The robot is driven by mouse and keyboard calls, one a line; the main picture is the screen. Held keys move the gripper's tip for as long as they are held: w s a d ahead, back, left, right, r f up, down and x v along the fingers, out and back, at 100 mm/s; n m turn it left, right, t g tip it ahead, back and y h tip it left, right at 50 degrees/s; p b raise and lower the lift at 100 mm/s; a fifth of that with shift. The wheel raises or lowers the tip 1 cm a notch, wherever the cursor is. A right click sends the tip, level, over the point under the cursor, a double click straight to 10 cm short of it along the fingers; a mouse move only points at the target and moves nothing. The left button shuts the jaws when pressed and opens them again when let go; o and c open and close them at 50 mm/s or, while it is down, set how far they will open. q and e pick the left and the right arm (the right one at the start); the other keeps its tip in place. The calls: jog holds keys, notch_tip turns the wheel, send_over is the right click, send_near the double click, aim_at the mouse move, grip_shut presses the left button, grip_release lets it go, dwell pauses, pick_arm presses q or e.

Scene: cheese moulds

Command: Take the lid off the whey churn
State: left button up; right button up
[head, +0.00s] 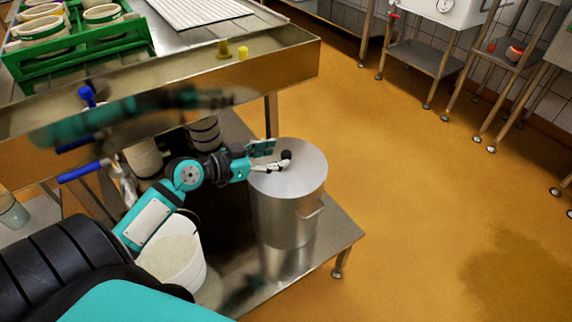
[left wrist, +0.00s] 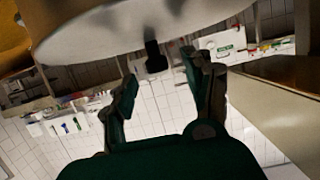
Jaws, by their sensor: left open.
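The whey churn (head: 284,222) is a grey metal can with a side handle, standing upright on the low steel shelf. Its flat round lid (head: 305,175) is on top, with a small black knob (head: 286,155). My left gripper (head: 274,157) is open at the left side of the knob, just over the lid. In the left wrist view, the lid (left wrist: 120,25) fills the top and the knob (left wrist: 155,56) shows between the tips of the open fingers (left wrist: 158,70). I cannot tell whether either finger touches it. My right gripper is not in view.
A steel table (head: 290,72) with a green rack (head: 85,48) stands above and behind my left arm. A white bucket (head: 178,262) stands on the low shelf (head: 335,240) left of the churn. The orange floor to the right is clear.

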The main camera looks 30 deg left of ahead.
aim_at(285, 153)
pick_arm(q)
jog(key=x, duration=0.4)
jog(key=shift+d+r, duration=0.1)
jog(key=shift+d, duration=0.05)
grip_shut()
jog(key=shift+r, duration=0.1)
